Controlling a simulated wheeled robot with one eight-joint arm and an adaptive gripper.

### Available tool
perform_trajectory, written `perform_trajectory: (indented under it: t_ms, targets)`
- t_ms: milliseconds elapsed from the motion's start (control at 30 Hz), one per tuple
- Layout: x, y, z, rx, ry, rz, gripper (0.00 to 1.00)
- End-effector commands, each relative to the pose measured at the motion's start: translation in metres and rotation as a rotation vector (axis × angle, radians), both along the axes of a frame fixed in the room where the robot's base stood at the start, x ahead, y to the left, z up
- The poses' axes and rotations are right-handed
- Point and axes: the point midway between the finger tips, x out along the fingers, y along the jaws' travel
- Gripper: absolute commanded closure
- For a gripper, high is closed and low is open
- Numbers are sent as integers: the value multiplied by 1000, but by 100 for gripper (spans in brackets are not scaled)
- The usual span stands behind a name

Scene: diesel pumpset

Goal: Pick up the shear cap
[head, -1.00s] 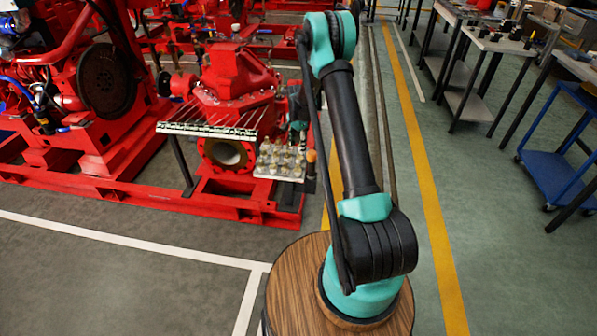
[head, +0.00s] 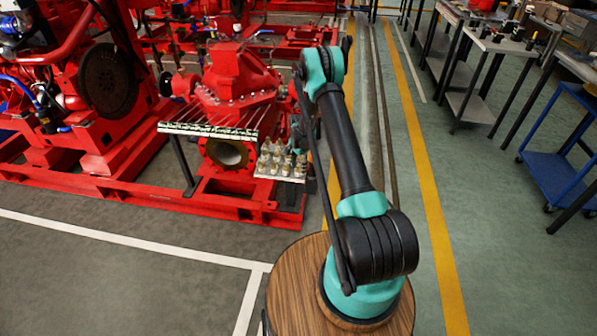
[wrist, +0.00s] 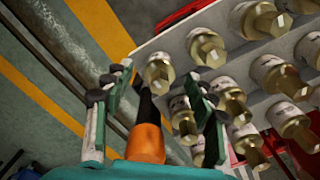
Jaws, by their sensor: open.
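Several brass-topped fittings with pale lettered collars stand in rows on a light plate (wrist: 150,50) in the wrist view. One fitting (wrist: 160,72) is near my fingertips. I cannot tell from looks alone which piece is the shear cap. My gripper (wrist: 157,95) is open, its two fingers apart. An orange piece with a black stem (wrist: 147,140) shows between the fingers, and I see no finger closed on it. In the head view the fittings (head: 275,158) sit on the plate at the pump's front right, with my gripper (head: 300,138) just behind and right of them, partly hidden.
A rack of thin rods (head: 210,130) stands left of the plate, before the red pump (head: 235,85). The red base frame (head: 235,207) lies below. Workbenches (head: 490,45) and a blue trolley (head: 560,165) line the right. The floor between is clear.

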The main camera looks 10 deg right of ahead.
Motion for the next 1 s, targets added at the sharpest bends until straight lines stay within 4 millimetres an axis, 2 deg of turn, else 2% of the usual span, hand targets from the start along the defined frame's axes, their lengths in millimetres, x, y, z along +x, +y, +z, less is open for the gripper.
perform_trajectory:
  t_ms: [267,667,1000]
  targets:
    - [0,0,-2,0,0,0,45]
    - [0,0,-2,0,0,0,94]
    - [0,0,1,0,0,0,96]
